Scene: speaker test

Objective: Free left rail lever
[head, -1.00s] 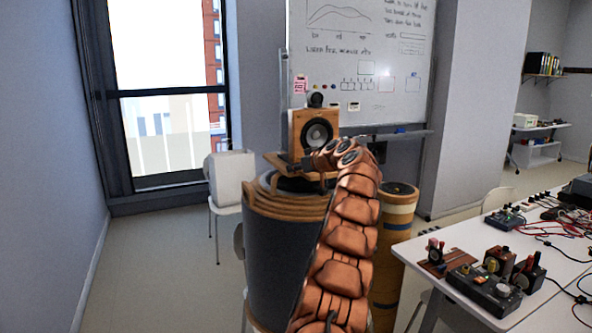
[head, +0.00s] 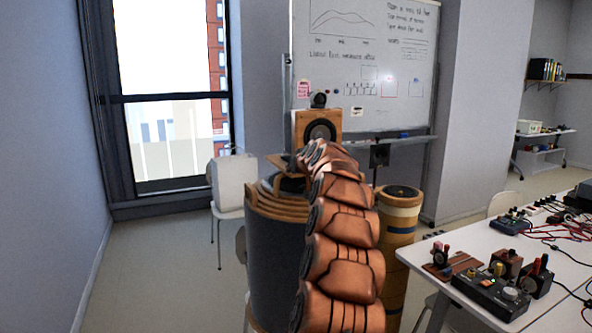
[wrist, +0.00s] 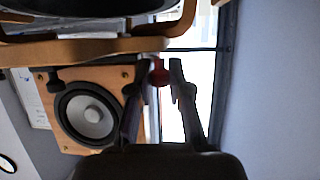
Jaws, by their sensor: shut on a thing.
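The wooden speaker (head: 320,126) with a dark round cone stands on a wooden platform atop a large dark drum (head: 272,235) in the head view. The speaker also shows at the left in the wrist view (wrist: 70,128). My gripper (wrist: 157,84) is at the wooden edge beside the speaker, its two dark fingers on either side of a small red lever knob (wrist: 159,75). The gripper is shut on this red knob. The lever's base is hidden by the wood. In the head view my copper arm hides the gripper and part of the platform.
A curved wooden rim (wrist: 85,50) lies close above the fingers in the wrist view. A banded drum (head: 399,215) stands right of my arm. A white table (head: 475,250) with electrical gear is at the right.

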